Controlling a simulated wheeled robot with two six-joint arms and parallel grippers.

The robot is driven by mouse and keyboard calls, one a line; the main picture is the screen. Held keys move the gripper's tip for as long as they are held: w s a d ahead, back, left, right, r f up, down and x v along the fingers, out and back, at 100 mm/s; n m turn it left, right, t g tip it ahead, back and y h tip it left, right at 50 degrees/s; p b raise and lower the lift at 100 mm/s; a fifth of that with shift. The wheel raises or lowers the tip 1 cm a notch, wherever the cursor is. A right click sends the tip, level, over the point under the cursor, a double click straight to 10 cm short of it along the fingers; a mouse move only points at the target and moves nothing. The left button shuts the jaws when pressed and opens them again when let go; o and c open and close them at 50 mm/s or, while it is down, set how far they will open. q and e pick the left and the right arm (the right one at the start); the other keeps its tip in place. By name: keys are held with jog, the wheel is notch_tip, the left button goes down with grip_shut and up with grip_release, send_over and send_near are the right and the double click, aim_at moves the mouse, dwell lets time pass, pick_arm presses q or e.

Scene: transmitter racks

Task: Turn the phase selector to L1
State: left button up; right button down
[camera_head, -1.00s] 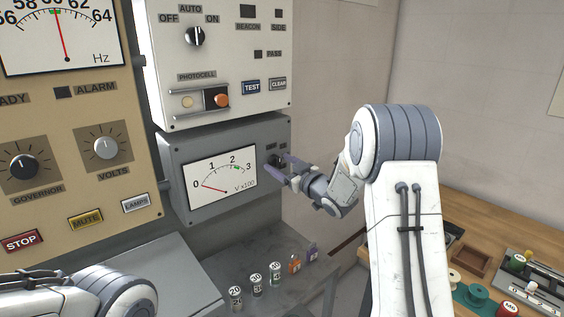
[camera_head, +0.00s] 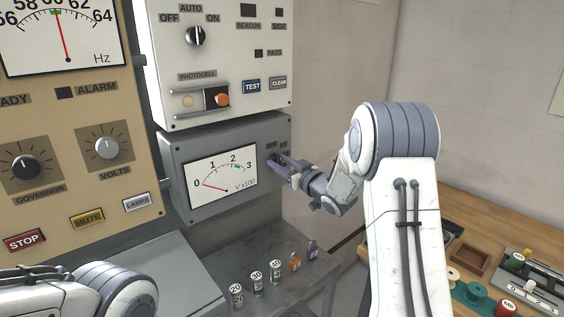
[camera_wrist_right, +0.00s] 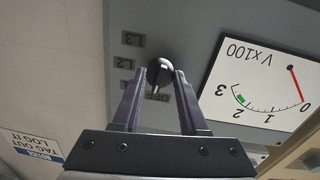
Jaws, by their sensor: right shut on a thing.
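The phase selector is a small black knob (camera_wrist_right: 159,72) on the grey voltmeter panel (camera_head: 177,160). In the right wrist view its white pointer mark points down in the picture, towards the partly covered OFF label (camera_wrist_right: 148,97). The L3 label (camera_wrist_right: 131,39) and L2 label (camera_wrist_right: 124,62) show beside it; I cannot read L1, which the finger seems to cover. My right gripper (camera_wrist_right: 160,76) is shut on the knob, one finger on each side. In the head view the right gripper (camera_head: 277,161) is at the panel's right side and hides most of the knob. My left gripper is out of view.
The voltmeter (camera_head: 219,174) needle rests near 0. A white panel (camera_head: 225,60) with switches is directly above. Below, a grey shelf (camera_head: 222,262) holds several small labelled canisters. A wooden desk (camera_head: 485,215) with spools stands at the right.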

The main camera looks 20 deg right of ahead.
jog(key=m+p, duration=0.1)
jog(key=m, duration=0.1)
jog(key=m+p, duration=0.1)
jog(key=m, duration=0.1)
jog(key=shift+d+r+m+p, duration=0.15)
jog(key=shift+m+p, duration=0.2)
jog(key=shift+m, duration=0.05)
jog(key=shift+m+p, duration=0.6)
jog(key=shift+m, duration=0.5)
jog(key=shift+c, duration=2.2)
grip_release()
jog(key=shift+s, duration=0.1)
